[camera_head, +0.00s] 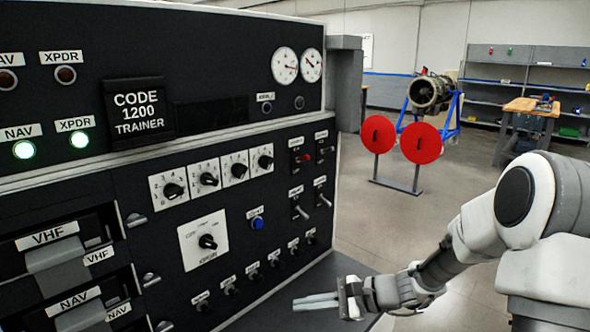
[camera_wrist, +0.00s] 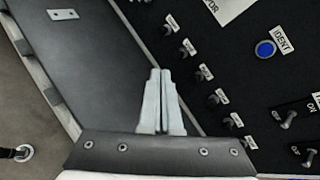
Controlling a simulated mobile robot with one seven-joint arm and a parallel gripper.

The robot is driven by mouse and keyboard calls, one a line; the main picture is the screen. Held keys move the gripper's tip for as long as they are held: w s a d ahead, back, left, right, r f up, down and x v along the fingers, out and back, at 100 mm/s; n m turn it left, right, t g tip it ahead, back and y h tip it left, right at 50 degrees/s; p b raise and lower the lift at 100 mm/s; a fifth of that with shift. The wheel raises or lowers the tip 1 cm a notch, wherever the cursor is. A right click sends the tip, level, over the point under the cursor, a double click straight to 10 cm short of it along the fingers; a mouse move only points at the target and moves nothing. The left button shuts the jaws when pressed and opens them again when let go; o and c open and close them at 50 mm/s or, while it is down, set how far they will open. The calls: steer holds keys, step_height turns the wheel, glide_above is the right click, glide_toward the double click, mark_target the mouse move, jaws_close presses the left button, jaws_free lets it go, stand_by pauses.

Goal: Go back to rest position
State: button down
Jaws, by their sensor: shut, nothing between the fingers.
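My gripper (camera_head: 317,302) is shut and empty, with its two pale fingers side by side. In the head view it is low at the centre, pointing left toward the lower part of a black avionics panel (camera_head: 225,275). In the wrist view the closed fingertips (camera_wrist: 159,72) show over the dark ledge (camera_wrist: 100,75), near the panel's bottom row of knobs. The fingers appear apart from the knobs. My arm reaches in from the right side of the head view.
The panel carries a blue button (camera_head: 257,223), several knobs and toggle switches (camera_head: 300,208). Behind stand two red discs (camera_head: 421,143), a turbine (camera_head: 430,92), a wooden-topped workbench (camera_head: 531,106) and grey shelves (camera_head: 483,70). Open floor (camera_head: 370,225) lies between panel and discs.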

steer(key=s+d+r+n+h+p, duration=0.1)
steer(key=s+d+r+n+h, duration=0.2)
steer(key=s+r, duration=0.3)
steer(key=s+d+r+n+t+h+p, duration=0.1)
steer(key=s+d+r+n+h, duration=0.3)
steer(key=s, duration=0.5)
steer(key=s+d+r+n+t+h+p, duration=0.1)
steer(key=s+d+r+n+h+p, duration=0.2)
steer(key=s+r+n+h, duration=0.2)
step_height(320, 180, up, 4)
steer(key=s+n, duration=0.2)
steer(key=shift+s+d+r+h, duration=0.2)
steer(key=shift+s+d+h, duration=0.1)
steer(key=shift+s+d, duration=0.1)
